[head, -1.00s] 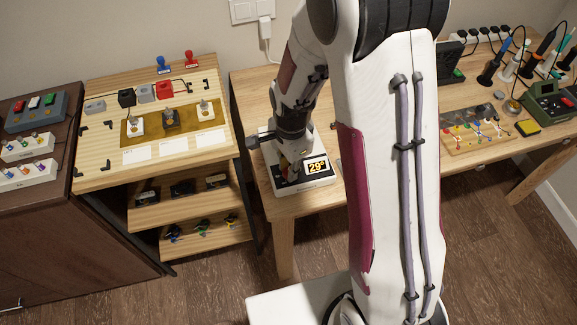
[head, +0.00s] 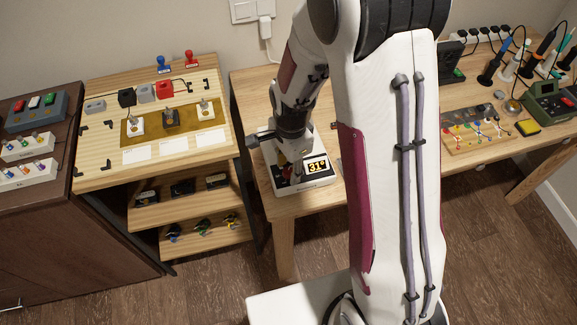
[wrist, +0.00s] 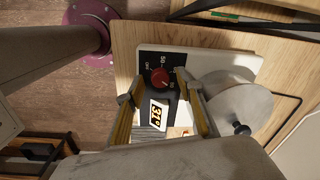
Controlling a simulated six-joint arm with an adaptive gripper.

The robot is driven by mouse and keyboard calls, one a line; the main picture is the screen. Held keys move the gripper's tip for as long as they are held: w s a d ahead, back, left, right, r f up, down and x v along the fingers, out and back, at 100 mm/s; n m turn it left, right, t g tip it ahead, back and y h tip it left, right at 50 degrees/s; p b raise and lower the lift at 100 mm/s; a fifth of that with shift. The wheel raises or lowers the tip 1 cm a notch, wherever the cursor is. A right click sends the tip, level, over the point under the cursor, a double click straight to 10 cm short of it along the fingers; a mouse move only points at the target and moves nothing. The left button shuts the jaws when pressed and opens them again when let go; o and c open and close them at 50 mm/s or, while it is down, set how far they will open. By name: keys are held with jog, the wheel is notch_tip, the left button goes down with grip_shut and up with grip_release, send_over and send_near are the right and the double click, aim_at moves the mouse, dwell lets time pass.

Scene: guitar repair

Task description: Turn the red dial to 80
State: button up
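The red dial (wrist: 160,78) sits on the black face of a white device (wrist: 215,62) in the wrist view, with small white markings around it. Its lit display (wrist: 157,115) reads 31°. It also shows in the head view (head: 317,167). My gripper (wrist: 159,86) is over the dial, one finger on each side. The fingers stand apart, with a visible gap beside the dial; whether a tip touches it is unclear. In the head view my gripper (head: 289,170) partly hides the device, left of the display. A round grey metal part (wrist: 243,106) stands right of the dial.
The device stands near the front left of a wooden table (head: 297,208). A wooden bench (head: 97,182) with stamps and small parts stands to the left. Soldering tools and a green unit (head: 548,101) are at far right. My arm hides the table's middle.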

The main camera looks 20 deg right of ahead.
notch_tip(320, 180, up, 12)
jog(key=shift+s, duration=0.35)
dwell(0.5)
jog(key=shift+d+f, duration=0.1)
jog(key=n, duration=0.8)
send_over(291, 170)
jog(key=shift+g, duration=0.3)
jog(key=f, duration=0.4)
jog(key=shift+s, duration=0.2)
jog(key=n, duration=0.4)
jog(key=shift+w+f+n+y, duration=0.1)
jog(key=shift+w+n+y, duration=0.15)
jog(key=shift+n+y, duration=0.05)
jog(key=shift+a+f, duration=0.15)
jog(key=shift+f, duration=1.8)
jog(key=shift+a+f, duration=0.15)
jog(key=shift+f, duration=1.8)
